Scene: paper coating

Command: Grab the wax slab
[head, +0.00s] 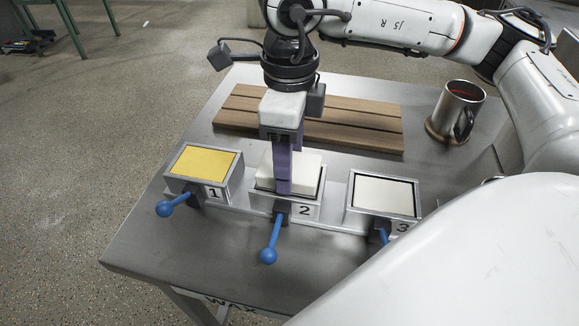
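A white wax slab (310,172) stands raised above the rim of the metal box marked 2 (304,211), its lower part inside the box. My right gripper (288,172) comes down over the slab from above. One purple finger lies across its front side; the other shows behind it, its tip hidden by the slab. The fingers straddle the slab, but whether they press on it is not clear. Box 1 (217,193) holds a yellow block (204,162), and box 3 (403,227) holds a pale block (384,195), both about level with their rims. My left gripper is not in view.
Blue-knobbed levers stick out in front of the boxes, including one at box 1 (165,208) and one at box 2 (269,256). A slatted wooden board (355,133) lies behind the boxes. A metal mug (455,108) with red contents stands at the back right. The table's front left is bare.

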